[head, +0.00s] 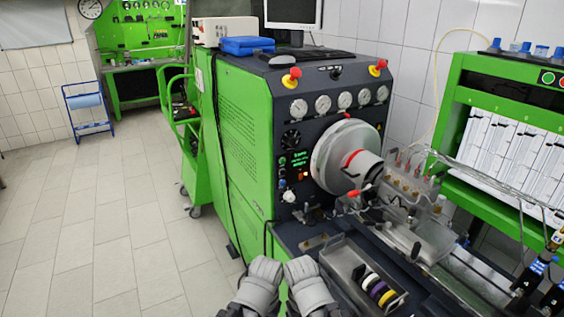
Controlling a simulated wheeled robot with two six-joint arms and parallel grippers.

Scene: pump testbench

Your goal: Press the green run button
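The pump testbench (240,135) is a green cabinet with a dark front panel. A small green button (282,161) shows on that panel, left of the lit green display (299,160). Another green button (548,77) sits beside a red one on the green frame at the far right. I cannot tell which is the run button. My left gripper (265,266) and my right gripper (301,267) are side by side at the bottom, below the panel and apart from both buttons. Their fingers are too unclear to tell open from shut. Nothing shows held in either.
A large grey disc (333,160) juts out right of the display. A metal tray (341,256) with coloured rings (378,290) lies right of my grippers. Red knobs (291,77) stand on top of the bench. A green trolley (178,125) is behind.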

